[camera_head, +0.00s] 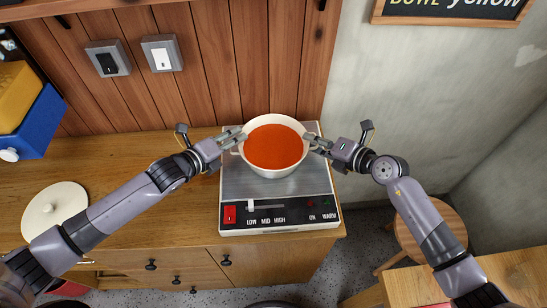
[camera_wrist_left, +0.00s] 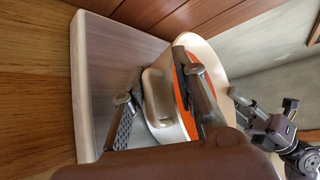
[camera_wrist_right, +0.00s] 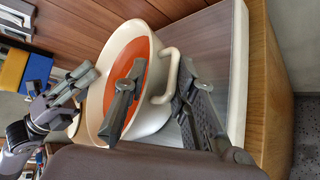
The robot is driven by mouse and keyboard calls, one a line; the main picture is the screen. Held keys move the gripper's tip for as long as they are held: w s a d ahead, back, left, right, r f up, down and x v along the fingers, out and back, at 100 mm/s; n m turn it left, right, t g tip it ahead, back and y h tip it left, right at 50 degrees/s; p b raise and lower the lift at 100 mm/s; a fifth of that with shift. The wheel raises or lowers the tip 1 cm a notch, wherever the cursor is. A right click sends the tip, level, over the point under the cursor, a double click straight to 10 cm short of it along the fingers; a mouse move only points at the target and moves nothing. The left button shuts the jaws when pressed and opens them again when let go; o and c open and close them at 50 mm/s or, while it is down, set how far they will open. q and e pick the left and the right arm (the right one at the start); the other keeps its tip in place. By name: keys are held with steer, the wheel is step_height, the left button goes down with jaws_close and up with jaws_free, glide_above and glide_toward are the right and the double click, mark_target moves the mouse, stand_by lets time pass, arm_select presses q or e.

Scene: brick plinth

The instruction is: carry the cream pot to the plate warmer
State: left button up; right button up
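The cream pot (camera_head: 298,130), full of orange-red soup (camera_head: 272,147), is upright over the rear of the plate warmer's steel top (camera_head: 250,192) and looks set down on it; its underside is hidden. My left gripper (camera_head: 232,138) is at the pot's left handle. In the left wrist view its fingers are spread, with the handle (camera_wrist_left: 157,98) between them and gaps showing. My right gripper (camera_head: 321,146) is at the right handle. In the right wrist view its fingers are apart on either side of that handle (camera_wrist_right: 172,72).
The warmer's front panel (camera_head: 280,214) has a red switch, slider and lamps. A round cream lid (camera_head: 55,208) lies on the wooden counter at left. A blue and yellow box (camera_head: 38,125) stands far left. A wooden stool (camera_head: 440,225) is at right. Wall switches (camera_head: 162,55) are behind.

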arm_select(q)
steer(key=shift+o, duration=1.4)
steer(key=shift+a, duration=0.35)
arm_select(e)
steer(key=shift+o, duration=1.3)
steer(key=shift+d, duration=0.4)
arm_select(q)
steer(key=shift+o, duration=1)
steer(key=shift+d, duration=0.15)
arm_select(e)
steer(key=shift+o, duration=1.1)
steer(key=shift+a, duration=0.25)
steer(key=shift+s+a, duration=0.1)
arm_select(q)
steer(key=v, duration=1.2)
arm_select(e)
steer(key=v, duration=1.2)
